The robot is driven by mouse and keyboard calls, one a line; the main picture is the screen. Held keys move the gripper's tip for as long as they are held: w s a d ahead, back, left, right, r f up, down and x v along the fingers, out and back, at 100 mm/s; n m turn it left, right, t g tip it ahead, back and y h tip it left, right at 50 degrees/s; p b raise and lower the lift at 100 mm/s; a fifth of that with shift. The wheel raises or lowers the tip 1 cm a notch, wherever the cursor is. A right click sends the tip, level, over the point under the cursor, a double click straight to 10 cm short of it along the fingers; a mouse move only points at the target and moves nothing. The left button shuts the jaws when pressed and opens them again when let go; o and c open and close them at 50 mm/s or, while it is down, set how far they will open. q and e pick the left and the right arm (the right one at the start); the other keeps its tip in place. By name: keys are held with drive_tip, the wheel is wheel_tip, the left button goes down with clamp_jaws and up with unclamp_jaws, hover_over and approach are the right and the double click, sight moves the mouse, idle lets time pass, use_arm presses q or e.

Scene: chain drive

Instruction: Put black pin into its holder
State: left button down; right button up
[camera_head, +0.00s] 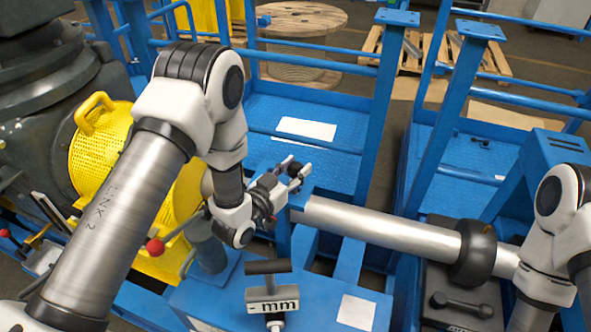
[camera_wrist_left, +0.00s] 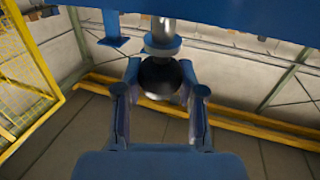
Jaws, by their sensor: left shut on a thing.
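My left gripper (camera_head: 295,176) is near the middle of the head view, beside a blue post. Its two fingers are closed around a dark piece, which looks like the black pin. In the left wrist view the black pin (camera_wrist_left: 160,78) shows as a black rounded end between the fingertips. A silver stem with a collar (camera_wrist_left: 163,40) lines up with it just beyond; I cannot tell whether they are joined. I cannot pick out the pin's holder with certainty. My right gripper is not in view.
A grey stand marked "mm" (camera_head: 272,300) with a black bar stands below the gripper. A black dumbbell-shaped part (camera_head: 461,305) lies on a dark box at lower right. Blue rails and posts (camera_head: 388,100) rise behind. A yellow perforated guard (camera_head: 100,150) stands at left.

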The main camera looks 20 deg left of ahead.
use_arm(q)
drive_tip(key=shift+s+r+p, duration=0.15)
drive_tip(key=shift+r+p, duration=1.5)
drive_tip(key=shift+r, duration=1.1)
drive_tip(key=shift+r+p, duration=1.55)
drive_tip(key=shift+r, duration=0.8)
drive_tip(key=shift+t, duration=0.4)
wheel_tip(320, 180, down, 4)
drive_tip(key=b, duration=0.5)
drive_tip(key=shift+s+f+b, duration=0.15)
drive_tip(key=shift+f+b, duration=0.05)
drive_tip(key=shift+b, duration=0.2)
drive_tip(key=shift+f+b, duration=0.2)
drive_tip(key=shift+b, duration=0.15)
drive_tip(key=shift+s+t, duration=0.1)
drive_tip(key=shift+t, duration=0.2)
drive_tip(key=shift+r+b, duration=0.1)
drive_tip(key=shift+b, duration=0.3)
drive_tip(key=shift+a+f+b, duration=0.1)
drive_tip(key=shift+f+b, duration=2.1)
drive_tip(key=shift+f, duration=0.4)
